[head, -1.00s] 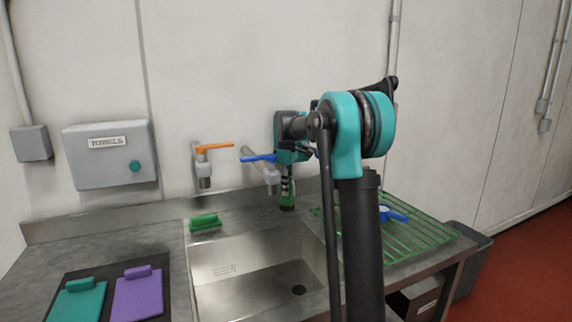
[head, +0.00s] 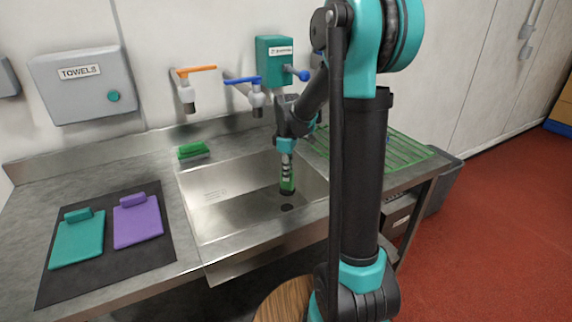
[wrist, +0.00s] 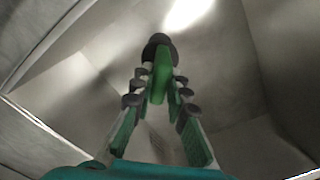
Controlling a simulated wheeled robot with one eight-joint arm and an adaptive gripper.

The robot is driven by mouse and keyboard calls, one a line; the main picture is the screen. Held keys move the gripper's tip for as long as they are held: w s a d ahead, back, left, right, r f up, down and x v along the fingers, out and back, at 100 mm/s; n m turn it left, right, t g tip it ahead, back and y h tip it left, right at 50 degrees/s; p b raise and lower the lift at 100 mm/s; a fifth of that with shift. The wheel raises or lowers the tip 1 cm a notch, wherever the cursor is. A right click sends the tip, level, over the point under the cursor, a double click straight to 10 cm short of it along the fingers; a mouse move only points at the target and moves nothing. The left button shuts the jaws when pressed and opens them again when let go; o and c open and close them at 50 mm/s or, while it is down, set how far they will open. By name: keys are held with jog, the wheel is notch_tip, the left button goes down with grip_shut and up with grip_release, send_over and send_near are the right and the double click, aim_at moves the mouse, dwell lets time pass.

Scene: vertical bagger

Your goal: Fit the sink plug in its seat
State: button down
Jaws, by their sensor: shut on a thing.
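My gripper (head: 287,178) points down inside the sink basin (head: 215,215). It is shut on the sink plug (head: 288,187), which shows as a green grip with a dark end below the fingers. In the wrist view the plug's green grip (wrist: 159,84) is between the fingertips, and its dark round end (wrist: 158,44) points away from me. The drain seat (head: 287,208) is a dark round spot in the basin floor, a little below the plug in the head view. A gap shows between them. The seat is hidden in the wrist view, probably behind the plug.
The basin walls surround my gripper. An orange-handled tap (head: 187,88) and a blue-handled tap (head: 256,95) are on the wall behind. A green brush (head: 193,150) lies on the back rim. A green drying rack (head: 400,150) is to the right.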

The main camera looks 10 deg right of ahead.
aim_at(287, 189)
jog(key=shift+f, duration=3.25)
jog(key=shift+f, duration=0.1)
jog(key=shift+f, duration=0.15)
jog(key=shift+f, duration=0.7)
jog(key=c, duration=1.4)
grip_release()
jog(key=o, duration=0.4)
